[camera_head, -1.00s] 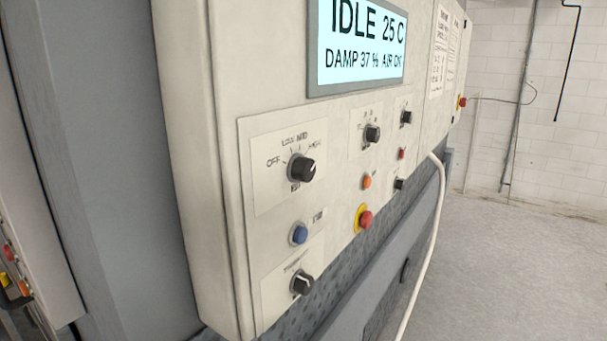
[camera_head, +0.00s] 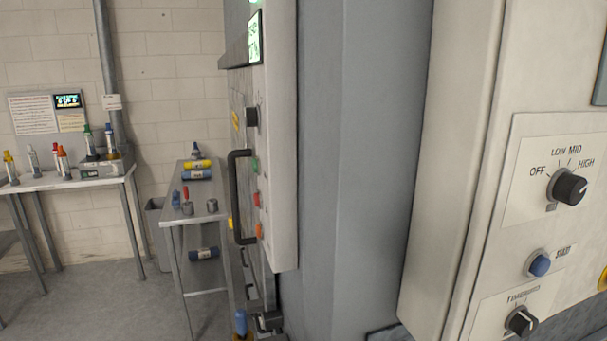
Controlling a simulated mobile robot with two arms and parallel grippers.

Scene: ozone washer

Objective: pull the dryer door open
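The dryer's cream control panel (camera_head: 470,200) fills the right of the head view, close to me. It carries an OFF/LOW/MID/HIGH knob (camera_head: 568,187), a blue start button (camera_head: 539,264) and a lower timer knob (camera_head: 521,321). The dryer door itself cannot be made out. Left of it, beyond a grey column (camera_head: 365,160), stands another machine's cream panel (camera_head: 282,150), seen nearly edge-on, with a black bar handle (camera_head: 236,197). Neither of my grippers is in view.
A narrow metal table (camera_head: 205,214) with bottles and small cylinders stands in the middle. A white bench (camera_head: 75,182) with several bottles is along the brick wall at the left. A grey bin (camera_head: 157,232) stands between them. The concrete floor (camera_head: 90,295) at front left is clear.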

